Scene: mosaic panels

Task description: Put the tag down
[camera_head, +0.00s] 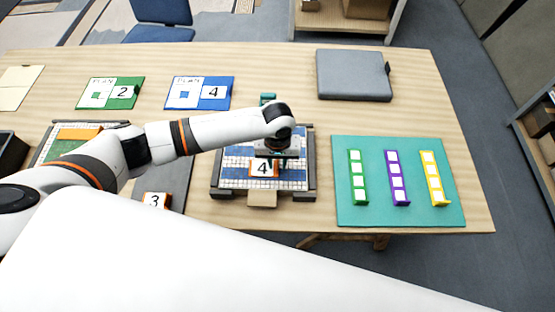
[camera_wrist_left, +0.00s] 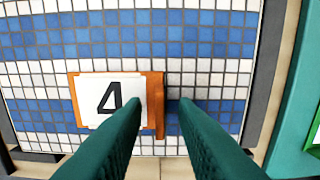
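The tag, a white plate with a black 4 in an orange frame (camera_head: 262,168), lies on the blue-and-white mosaic panel (camera_head: 235,152), near its front edge. In the left wrist view the tag (camera_wrist_left: 112,98) has an orange lip along its right side. My left gripper (camera_head: 284,158) is above the panel at the tag's right side. Its dark green fingers (camera_wrist_left: 160,103) are apart, one on each side of the lip, with gaps visible between. Whether the fingertips reach down to the lip's height is hard to tell. My right gripper is out of view.
A teal mat (camera_head: 400,215) at the right holds green, purple and yellow strips. Green (camera_head: 132,83) and blue (camera_head: 221,81) plan cards lie at the back. A grey case (camera_head: 352,75) lies back right. A tag marked 3 (camera_head: 155,200) lies left of the panel.

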